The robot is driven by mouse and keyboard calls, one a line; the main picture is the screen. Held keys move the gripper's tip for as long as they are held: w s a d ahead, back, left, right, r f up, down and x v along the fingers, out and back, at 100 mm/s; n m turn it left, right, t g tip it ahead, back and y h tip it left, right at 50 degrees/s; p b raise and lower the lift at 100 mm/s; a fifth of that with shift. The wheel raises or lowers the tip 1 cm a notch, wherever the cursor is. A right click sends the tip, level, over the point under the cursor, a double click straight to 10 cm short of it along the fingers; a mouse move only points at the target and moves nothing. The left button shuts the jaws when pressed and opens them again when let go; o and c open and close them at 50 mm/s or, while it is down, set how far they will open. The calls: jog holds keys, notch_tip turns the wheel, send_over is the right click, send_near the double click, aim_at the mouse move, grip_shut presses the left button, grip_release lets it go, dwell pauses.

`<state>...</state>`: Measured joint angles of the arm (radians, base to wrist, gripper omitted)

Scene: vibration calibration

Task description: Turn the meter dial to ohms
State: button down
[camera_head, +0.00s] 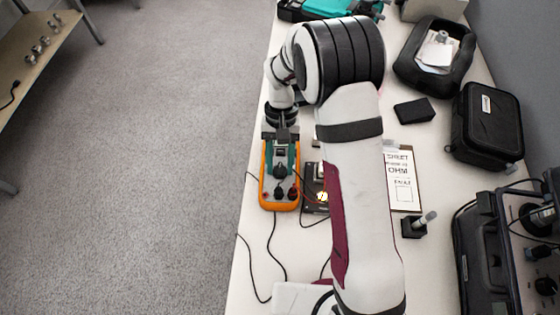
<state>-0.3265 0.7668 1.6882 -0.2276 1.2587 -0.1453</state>
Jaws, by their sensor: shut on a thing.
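The meter (266,190) is a handheld multimeter with an orange case and a teal face. It lies on the white table left of my arm, with its top end away from the camera. Its round black dial (280,171) is in the middle of the face. My gripper (281,154) reaches down over the upper part of the meter and is shut on the dial. The fingertips are small and dark here, so the exact contact is hard to see. The gripper covers part of the display, and I cannot read the dial's setting.
Leads run from the meter's lower jacks across the table (250,275). A small dark device (313,197) and a printed card reading OHM (402,180) lie to the right. A black case (488,125) and open tray (405,60) stand farther right. The table's left edge is close to the meter.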

jog(key=m+y, duration=0.1)
jog(key=m, duration=0.3)
jog(key=shift+d+y, duration=0.1)
jog(key=shift+y, duration=0.3)
jog(key=shift+m+t+y, duration=0.4)
jog(key=shift+m+y, duration=0.1)
jog(key=shift+m, duration=1.2)
jog(key=shift+c, duration=2.1)
grip_release()
jog(key=shift+d+r, duration=0.1)
